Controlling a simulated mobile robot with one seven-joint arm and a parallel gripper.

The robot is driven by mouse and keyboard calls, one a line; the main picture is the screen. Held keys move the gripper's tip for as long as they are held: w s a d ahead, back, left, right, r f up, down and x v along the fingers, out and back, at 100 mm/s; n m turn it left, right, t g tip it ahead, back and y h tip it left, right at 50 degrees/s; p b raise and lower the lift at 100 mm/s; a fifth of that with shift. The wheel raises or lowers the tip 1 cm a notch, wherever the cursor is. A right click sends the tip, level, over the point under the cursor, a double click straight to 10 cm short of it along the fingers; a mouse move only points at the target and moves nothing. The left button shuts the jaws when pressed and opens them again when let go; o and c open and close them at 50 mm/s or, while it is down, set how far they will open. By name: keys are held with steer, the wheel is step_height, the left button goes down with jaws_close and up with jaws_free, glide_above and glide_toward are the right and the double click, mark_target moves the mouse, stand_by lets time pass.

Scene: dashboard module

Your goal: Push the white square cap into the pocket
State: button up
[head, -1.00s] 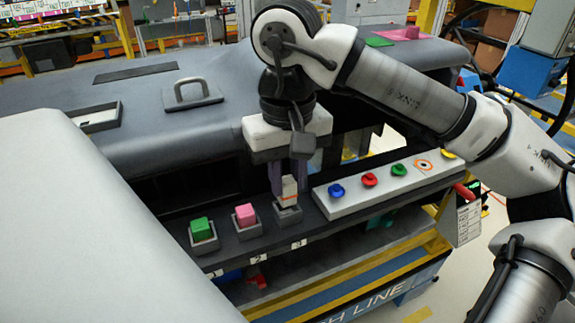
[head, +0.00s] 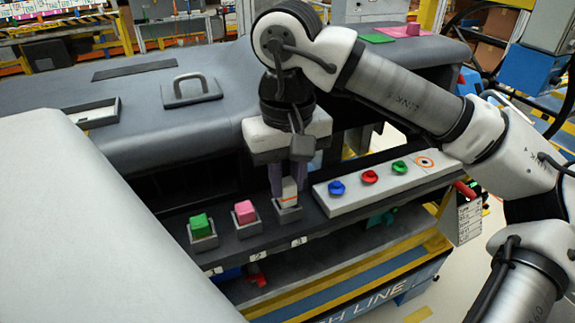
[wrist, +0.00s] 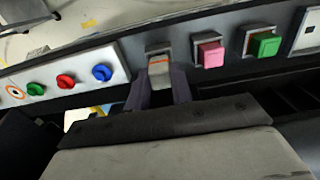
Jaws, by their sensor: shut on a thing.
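The white square cap (head: 289,188) has an orange stripe and stands upright between my gripper's two purple-grey fingers. My gripper (head: 288,192) points down and is shut on it. The cap's lower end is at the third grey pocket (head: 289,215), the rightmost of the row on the dark ledge. I cannot tell how deep the cap sits in it. In the wrist view the cap (wrist: 159,66) shows its striped top between the fingertips (wrist: 160,78), with the grey pocket rim (wrist: 158,47) behind it.
Left of the cap, a pink block (head: 245,211) and a green block (head: 199,222) sit in their own pockets. Close on the right is a white panel (head: 350,201) with blue (head: 337,187), red (head: 370,177) and green (head: 399,167) knobs. The dashboard body (head: 200,130) rises behind.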

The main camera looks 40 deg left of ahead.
mark_target(287, 184)
steer(key=shift+f+b, duration=0.7)
steer(key=shift+f, duration=0.3)
steer(key=o, duration=1)
steer(key=shift+o, duration=0.2)
steer(key=shift+r, duration=0.1)
step_height(287, 184, up, 14)
steer(key=shift+p, duration=0.4)
steer(key=shift+s+f, duration=0.1)
steer(key=shift+f, duration=0.1)
